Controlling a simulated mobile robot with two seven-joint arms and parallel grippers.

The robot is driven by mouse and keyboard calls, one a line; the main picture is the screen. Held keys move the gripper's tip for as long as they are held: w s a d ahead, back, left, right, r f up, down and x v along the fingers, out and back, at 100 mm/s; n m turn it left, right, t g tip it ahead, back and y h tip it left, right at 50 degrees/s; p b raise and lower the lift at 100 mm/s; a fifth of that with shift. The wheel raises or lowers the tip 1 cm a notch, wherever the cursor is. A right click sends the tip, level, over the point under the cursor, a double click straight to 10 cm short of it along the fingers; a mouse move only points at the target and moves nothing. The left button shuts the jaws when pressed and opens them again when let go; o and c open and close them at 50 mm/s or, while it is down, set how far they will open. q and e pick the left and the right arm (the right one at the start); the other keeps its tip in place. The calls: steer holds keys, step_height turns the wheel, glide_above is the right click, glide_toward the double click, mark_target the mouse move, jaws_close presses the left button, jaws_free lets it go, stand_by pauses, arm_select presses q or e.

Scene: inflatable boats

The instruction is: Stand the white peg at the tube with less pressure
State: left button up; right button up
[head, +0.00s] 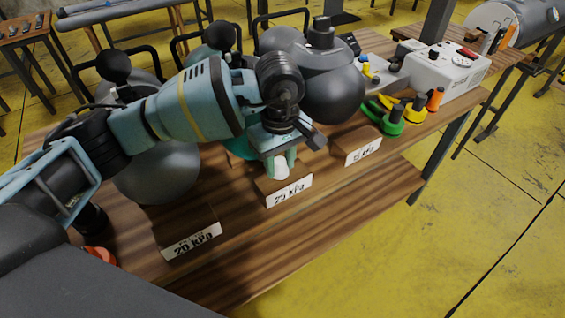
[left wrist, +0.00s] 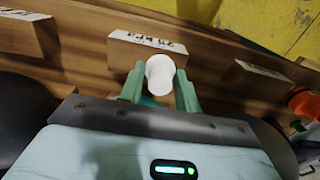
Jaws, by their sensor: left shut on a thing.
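My left gripper (head: 280,162) is shut on the white peg (head: 281,172). It holds the peg just behind the middle label block, marked 25 kPa (head: 289,190). In the left wrist view the white peg (left wrist: 160,73) sits between the green fingertips (left wrist: 159,88). I cannot tell whether it touches the wood. A block marked 20 kPa (head: 191,242) stands to the left, and a third label block (head: 363,152), too small to read surely, to the right. Grey inflatable tubes (head: 157,172) lie behind, partly hidden by my arm. My right gripper is not in view.
The wooden bench (head: 330,215) has a bare front strip. Green, yellow and orange pegs or tools (head: 391,120) stand at right, by a white box (head: 440,72). An orange item (head: 100,256) is at lower left.

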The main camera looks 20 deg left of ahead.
mark_target(283, 165)
arm_select(q)
steer(key=shift+w+a+f, duration=0.1)
steer(key=shift+w+a, duration=0.05)
steer(key=shift+w, duration=1.15)
steer(key=shift+f, duration=1.75)
steer(key=shift+f, duration=0.2)
steer(key=o, duration=1)
steer(key=shift+c, duration=0.2)
step_height(283, 165, up, 12)
steer(key=shift+r, duration=0.2)
